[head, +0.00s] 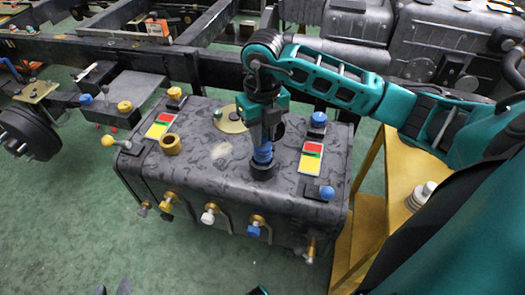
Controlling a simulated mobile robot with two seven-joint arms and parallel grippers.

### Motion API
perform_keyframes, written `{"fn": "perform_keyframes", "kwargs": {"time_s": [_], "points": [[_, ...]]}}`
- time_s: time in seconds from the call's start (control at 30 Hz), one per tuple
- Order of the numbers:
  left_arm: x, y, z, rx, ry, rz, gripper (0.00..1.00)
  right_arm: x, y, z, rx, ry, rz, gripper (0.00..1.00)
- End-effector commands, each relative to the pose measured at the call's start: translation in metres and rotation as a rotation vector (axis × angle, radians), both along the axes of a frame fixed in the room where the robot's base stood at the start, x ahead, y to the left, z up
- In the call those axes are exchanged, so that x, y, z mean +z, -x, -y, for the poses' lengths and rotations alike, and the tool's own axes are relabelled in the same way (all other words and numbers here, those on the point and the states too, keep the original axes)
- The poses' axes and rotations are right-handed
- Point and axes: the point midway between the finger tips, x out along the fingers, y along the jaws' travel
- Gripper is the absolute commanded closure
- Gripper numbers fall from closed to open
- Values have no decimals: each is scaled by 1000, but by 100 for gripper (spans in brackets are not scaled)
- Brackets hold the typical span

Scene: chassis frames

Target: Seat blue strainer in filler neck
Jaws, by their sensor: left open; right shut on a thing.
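My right gripper (264,137) comes down over the dark tank (215,165) and is shut on the blue strainer (262,154), which hangs upright below the fingers. The black filler neck (263,171) is a short ring on the tank top directly under the strainer. The strainer's lower end meets the neck's opening in the picture; I cannot tell how far inside it is. The fingers cover the strainer's upper part. Two dark tips at the bottom left edge look like my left gripper (113,289), apart and empty, far from the neck.
A yellow neck (170,144) stands on the tank's left, a blue cap (318,119) at its back right. A blue-knobbed lever (327,193) is right of the neck. Several valves line the tank's front. A yellow stand (405,185) is at right. Green floor is clear at lower left.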

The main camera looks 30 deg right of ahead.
Motion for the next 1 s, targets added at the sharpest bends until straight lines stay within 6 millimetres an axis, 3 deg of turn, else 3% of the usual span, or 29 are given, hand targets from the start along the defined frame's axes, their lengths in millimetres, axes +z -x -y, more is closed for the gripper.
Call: {"fn": "perform_keyframes", "kwargs": {"time_s": [0.27, 0.47, 0.87, 0.9, 1.0], "points": [[-6, 0, 0, 3, 3, -1, 57, -24, 0, -1, 1, -1, -2, 100], [-13, 0, 0, 3, 3, -1, 57, -53, 0, 0, 0, 0, -2, 100], [-16, 0, -1, 0, -4, -1, 57, -59, 0, 0, 0, 0, 1, 100], [-16, 0, -2, -1, -5, -2, 57, -58, 0, 0, 0, 0, 1, 74], [-15, 0, -2, -2, -7, -1, 57, -58, 0, 0, 0, 0, 1, 64]]}}
